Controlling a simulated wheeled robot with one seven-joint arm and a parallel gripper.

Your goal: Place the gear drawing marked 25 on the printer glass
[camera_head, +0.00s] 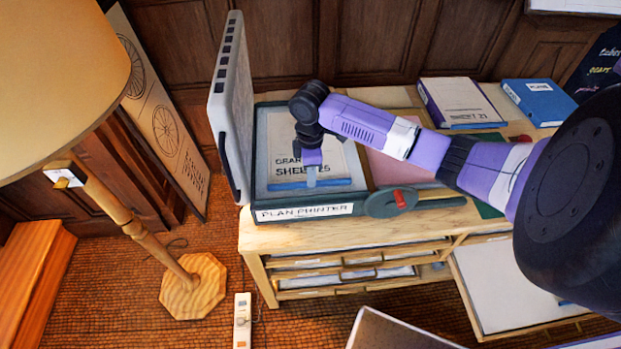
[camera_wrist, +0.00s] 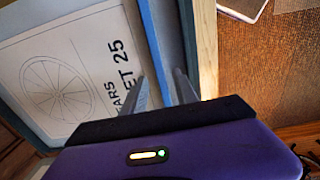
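The gear drawing (camera_head: 335,155), a white sheet lettered "GEARS SHEET 25", lies on the printer glass under the raised lid (camera_head: 232,100). Its wheel picture and "25" show in the wrist view (camera_wrist: 60,90). A blue strip (camera_head: 340,184) runs along the sheet's front edge and also shows in the wrist view (camera_wrist: 152,40). The plan printer (camera_head: 238,212) has a dark green frame with a front label. My gripper (camera_head: 311,180) points down at the strip. In the wrist view its fingers (camera_wrist: 157,80) are apart, one on each side of the strip, with a gap between them.
A drawer (camera_head: 510,285) stands open at right. A lamp (camera_head: 115,205) stands close on the left.

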